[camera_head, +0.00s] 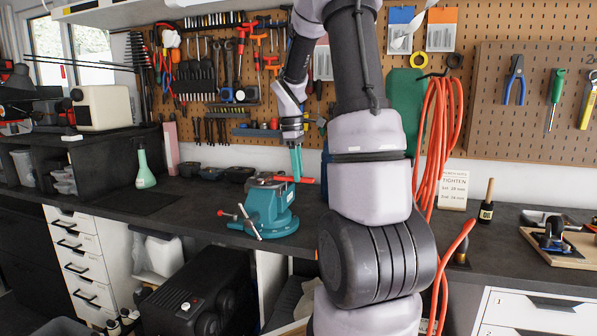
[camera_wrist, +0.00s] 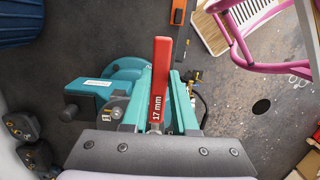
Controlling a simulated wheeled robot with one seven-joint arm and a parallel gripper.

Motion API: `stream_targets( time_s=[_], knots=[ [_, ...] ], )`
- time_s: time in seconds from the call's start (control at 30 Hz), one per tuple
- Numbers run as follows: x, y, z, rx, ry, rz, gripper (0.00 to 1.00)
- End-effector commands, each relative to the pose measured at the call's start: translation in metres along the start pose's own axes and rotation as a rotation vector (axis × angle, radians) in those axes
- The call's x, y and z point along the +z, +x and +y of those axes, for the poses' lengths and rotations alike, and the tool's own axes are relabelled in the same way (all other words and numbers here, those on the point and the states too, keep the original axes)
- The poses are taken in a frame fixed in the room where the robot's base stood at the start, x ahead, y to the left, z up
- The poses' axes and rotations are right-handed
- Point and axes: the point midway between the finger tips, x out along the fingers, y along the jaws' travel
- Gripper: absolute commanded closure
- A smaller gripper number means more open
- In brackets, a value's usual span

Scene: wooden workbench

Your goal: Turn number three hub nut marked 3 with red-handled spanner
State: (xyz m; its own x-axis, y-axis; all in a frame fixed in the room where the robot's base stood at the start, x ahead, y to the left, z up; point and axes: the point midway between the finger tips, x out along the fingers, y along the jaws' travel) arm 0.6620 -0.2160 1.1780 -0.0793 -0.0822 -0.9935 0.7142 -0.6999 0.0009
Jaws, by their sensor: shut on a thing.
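The red-handled spanner (camera_wrist: 160,75) is marked "17 mm" in the wrist view. Its red handle also shows in the head view (camera_head: 294,179), just above the teal vise (camera_head: 268,208). My gripper (camera_head: 296,176) points down over the vise with its teal fingers shut on the spanner. In the wrist view the handle stands between the teal fingers (camera_wrist: 186,105), and the vise (camera_wrist: 128,70) is just beyond. The spanner's working end is hidden. I cannot make out a hub nut or a figure 3 in either view.
A card (camera_head: 453,190) headed "TIGHTEN" leans at the back of the workbench (camera_head: 190,215); its small lines are hard to read. A green bottle (camera_head: 143,168) stands left of the vise. A wooden board (camera_head: 560,250) lies at right. Bare bench lies left of the vise.

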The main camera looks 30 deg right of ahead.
Motion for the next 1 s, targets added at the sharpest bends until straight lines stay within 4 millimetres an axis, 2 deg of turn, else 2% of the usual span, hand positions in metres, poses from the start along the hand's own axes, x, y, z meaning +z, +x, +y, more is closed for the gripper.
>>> stream_targets(
  time_s=[0.33,1.0],
  knots=[
    [0.000,-0.003,0.000,0.001,0.001,0.000,1.00],
    [0.005,-0.043,0.000,0.001,0.001,0.000,1.00]
  ],
)
